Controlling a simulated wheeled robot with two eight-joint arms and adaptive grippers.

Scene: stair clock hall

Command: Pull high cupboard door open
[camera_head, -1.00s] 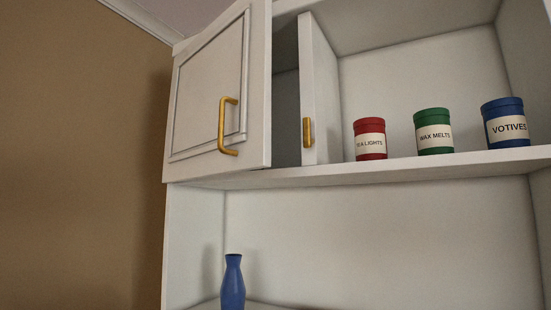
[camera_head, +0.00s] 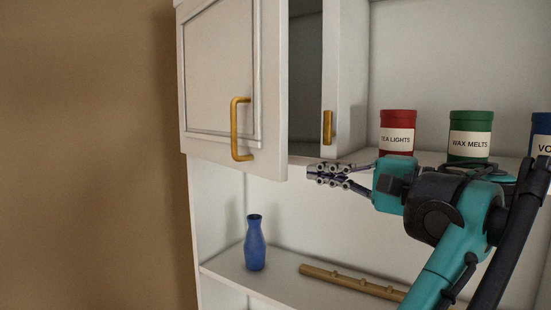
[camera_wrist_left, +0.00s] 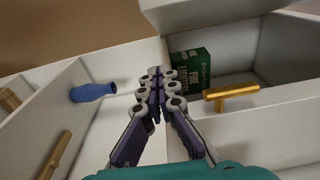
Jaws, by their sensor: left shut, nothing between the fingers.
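The high cupboard door (camera_head: 217,80) is a pale panel with a brass bar handle (camera_head: 240,128). It stands ajar, with a dark gap between its free edge and the upright partition (camera_head: 345,85). My left gripper (camera_head: 318,173) is shut and empty, at the cupboard's bottom edge, just right of the door's lower corner and apart from the handle. The left wrist view shows its closed fingers (camera_wrist_left: 155,80) beside the open compartment, where a green box (camera_wrist_left: 190,66) stands. A brass piece (camera_head: 327,127) sits on the partition edge. My right gripper is not seen.
Red (camera_head: 398,132), green (camera_head: 469,135) and blue (camera_head: 541,135) canisters stand on the shelf right of the partition, close to my left arm. A blue vase (camera_head: 255,243) and a pegged wooden rail (camera_head: 350,282) are on the lower shelf. A brown wall (camera_head: 90,150) lies left.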

